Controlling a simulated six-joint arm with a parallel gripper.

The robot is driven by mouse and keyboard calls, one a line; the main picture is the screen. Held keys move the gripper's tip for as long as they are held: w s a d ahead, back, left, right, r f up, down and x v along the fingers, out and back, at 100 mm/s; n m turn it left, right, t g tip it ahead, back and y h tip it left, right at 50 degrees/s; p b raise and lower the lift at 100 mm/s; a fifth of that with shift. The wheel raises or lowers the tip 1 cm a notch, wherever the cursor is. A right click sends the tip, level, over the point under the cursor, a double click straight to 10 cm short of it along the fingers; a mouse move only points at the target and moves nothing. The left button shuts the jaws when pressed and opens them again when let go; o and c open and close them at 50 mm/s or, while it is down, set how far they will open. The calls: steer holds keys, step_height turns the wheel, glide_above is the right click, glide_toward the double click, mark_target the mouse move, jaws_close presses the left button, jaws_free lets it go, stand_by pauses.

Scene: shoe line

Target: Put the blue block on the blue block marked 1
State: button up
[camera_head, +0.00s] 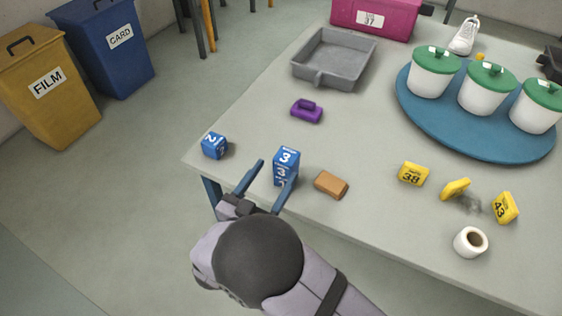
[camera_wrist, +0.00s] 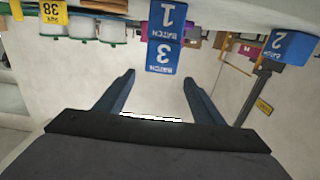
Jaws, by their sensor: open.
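Two blue blocks stand stacked near the table's front left edge. The upper one, marked 3 (camera_head: 288,156), shows in the wrist view (camera_wrist: 163,57), where the picture is upside down. It rests on the blue block marked 1 (camera_wrist: 166,20), whose number is not readable in the head view. A blue block marked 2 (camera_head: 214,145) stands apart, to the left; it also shows in the wrist view (camera_wrist: 289,47). My gripper (camera_head: 277,171) is open and empty, its fingers (camera_wrist: 158,76) pointing at the stack. In the head view the right finger overlaps the stack's lower part; contact cannot be told.
A brown block (camera_head: 331,184) lies close right of the stack. A purple object (camera_head: 307,110) and grey tray (camera_head: 352,64) lie behind.

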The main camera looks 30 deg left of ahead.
steer(key=shift+s, duration=2.25)
steer(key=shift+w+r, duration=0.1)
